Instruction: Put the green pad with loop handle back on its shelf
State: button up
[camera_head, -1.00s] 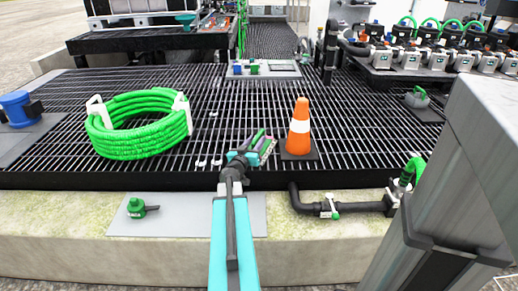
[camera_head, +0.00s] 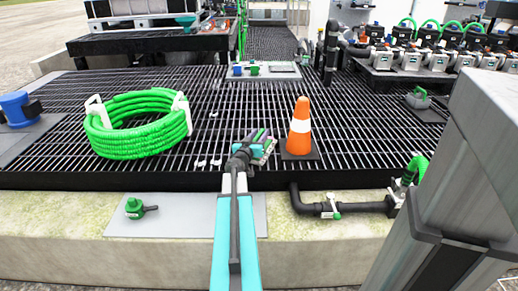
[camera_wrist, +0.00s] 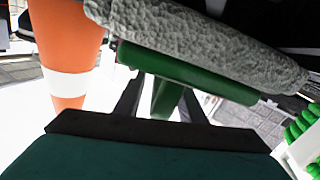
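My gripper (camera_head: 254,147) is above the front part of the black grating, just left of the orange cone. In the wrist view, the green pad (camera_wrist: 190,76) is close in front of the gripper, with a thick grey textured layer (camera_wrist: 205,42) along it. Its green handle part (camera_wrist: 165,97) lies between my two dark fingers (camera_wrist: 160,100), which look closed on it. The pad is tilted in this view. In the head view the held pad (camera_head: 265,150) is small and partly hidden by the gripper. I cannot make out its shelf for certain.
The orange cone (camera_head: 300,128) stands close to the right of my gripper. A green hose coil (camera_head: 140,125) lies to the left. A grey-green object (camera_head: 417,98) sits on the right. A green fitting (camera_head: 134,207) lies on the front plate (camera_head: 185,218). A grey post (camera_head: 470,160) blocks the right front.

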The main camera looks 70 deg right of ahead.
grip_shut()
jog(key=shift+r, duration=0.1)
dwell(0.4)
notch_tip(320, 180, up, 28)
jog(key=p, duration=1.4)
jog(key=shift+p, duration=0.4)
